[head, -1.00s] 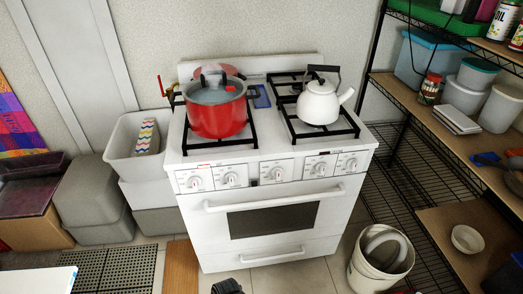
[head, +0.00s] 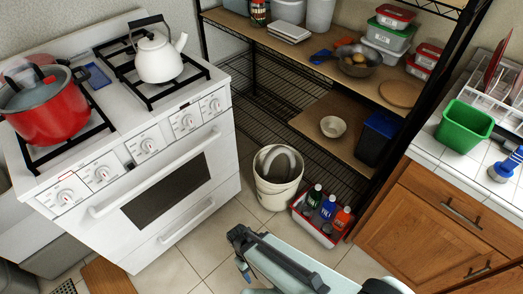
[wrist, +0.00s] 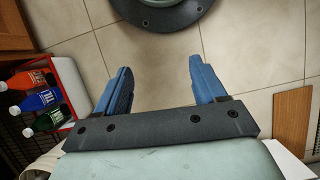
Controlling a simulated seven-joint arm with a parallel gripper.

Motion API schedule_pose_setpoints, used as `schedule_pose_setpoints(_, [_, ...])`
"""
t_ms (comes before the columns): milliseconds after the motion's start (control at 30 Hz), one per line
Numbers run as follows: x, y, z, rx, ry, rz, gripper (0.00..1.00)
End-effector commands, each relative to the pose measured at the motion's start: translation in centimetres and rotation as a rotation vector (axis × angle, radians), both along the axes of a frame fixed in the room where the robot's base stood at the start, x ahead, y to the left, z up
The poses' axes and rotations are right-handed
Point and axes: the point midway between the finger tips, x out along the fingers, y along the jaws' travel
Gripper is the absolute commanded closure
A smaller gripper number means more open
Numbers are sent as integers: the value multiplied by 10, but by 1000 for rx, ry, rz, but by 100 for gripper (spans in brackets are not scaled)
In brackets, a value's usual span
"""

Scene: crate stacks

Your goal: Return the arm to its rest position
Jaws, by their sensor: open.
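My gripper (head: 241,268) shows at the bottom middle of the head view, low over the tiled floor, in front of the stove. In the wrist view my gripper (wrist: 158,82) has two blue fingers spread apart, with only floor tiles between them. It is open and empty. My arm reaches from the gripper toward the lower right of the head view.
The white stove (head: 165,190) with a red pot (head: 48,115) and white kettle (head: 158,58) stands left. A bucket (head: 277,190) and a crate of bottles (head: 322,215) sit on the floor near my gripper. A shelf rack (head: 290,50) and wooden cabinet (head: 440,225) stand right.

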Motion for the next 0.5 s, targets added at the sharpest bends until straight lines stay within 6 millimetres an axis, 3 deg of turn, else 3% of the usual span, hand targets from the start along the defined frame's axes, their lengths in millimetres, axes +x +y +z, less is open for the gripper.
schedule_pose_setpoints(100, [1, -28, -8, -19, 22, -74, 30])
schedule_pose_setpoints(500, [-8, -104, -29, -58, 95, -311, 30])
